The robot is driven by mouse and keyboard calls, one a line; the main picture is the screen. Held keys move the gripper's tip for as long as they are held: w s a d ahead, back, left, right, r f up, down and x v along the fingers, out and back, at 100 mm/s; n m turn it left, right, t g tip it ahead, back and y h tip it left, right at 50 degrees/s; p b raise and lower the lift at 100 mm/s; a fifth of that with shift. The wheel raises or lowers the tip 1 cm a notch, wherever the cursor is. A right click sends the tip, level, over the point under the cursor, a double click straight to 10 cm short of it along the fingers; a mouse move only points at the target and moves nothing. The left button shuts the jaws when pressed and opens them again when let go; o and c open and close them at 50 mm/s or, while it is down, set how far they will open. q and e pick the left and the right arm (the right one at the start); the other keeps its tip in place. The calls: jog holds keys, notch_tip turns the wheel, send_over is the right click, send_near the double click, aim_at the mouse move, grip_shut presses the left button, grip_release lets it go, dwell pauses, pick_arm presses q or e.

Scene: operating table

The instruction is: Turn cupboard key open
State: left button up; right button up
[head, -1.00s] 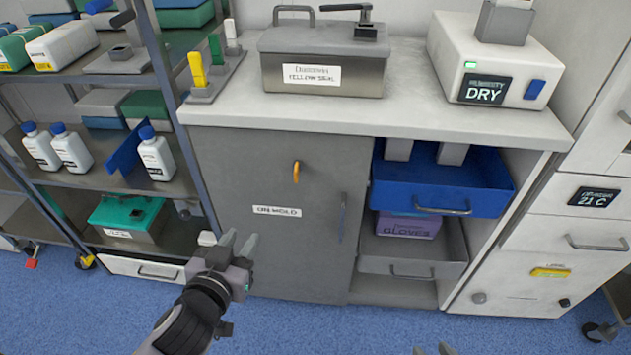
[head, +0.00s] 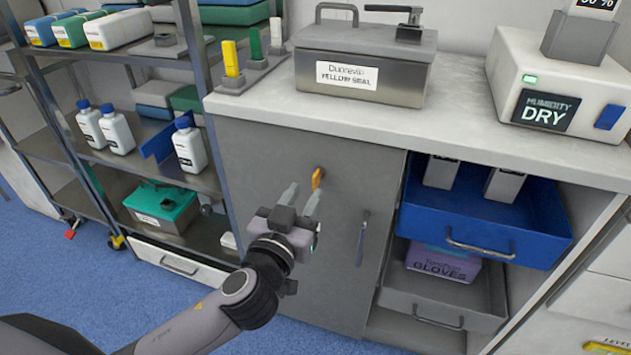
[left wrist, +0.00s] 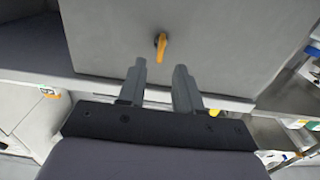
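The cupboard key (head: 317,178) is a small orange-yellow handle on the upper part of the closed grey cupboard door (head: 250,160). It also shows in the left wrist view (left wrist: 161,46), hanging roughly downward, just beyond the fingertips. My left gripper (head: 302,196) is open and empty in front of the door, its fingers pointing up toward the key. In the left wrist view my left gripper (left wrist: 160,70) has its fingers apart with the key between and beyond them, seemingly not touching. The door's label is hidden behind the gripper. My right gripper is out of view.
An open blue drawer (head: 487,240) and a grey drawer (head: 440,308) stick out to the right. A dark vertical door handle (head: 362,238) is beside the gripper. A shelf rack with white bottles (head: 189,145) stands left. A metal box (head: 362,65) sits on the countertop.

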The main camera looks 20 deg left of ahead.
aim_at(314, 181)
pick_arm(q)
jog(key=shift+w+d, duration=0.1)
jog(key=shift+w, duration=2.5)
grip_shut()
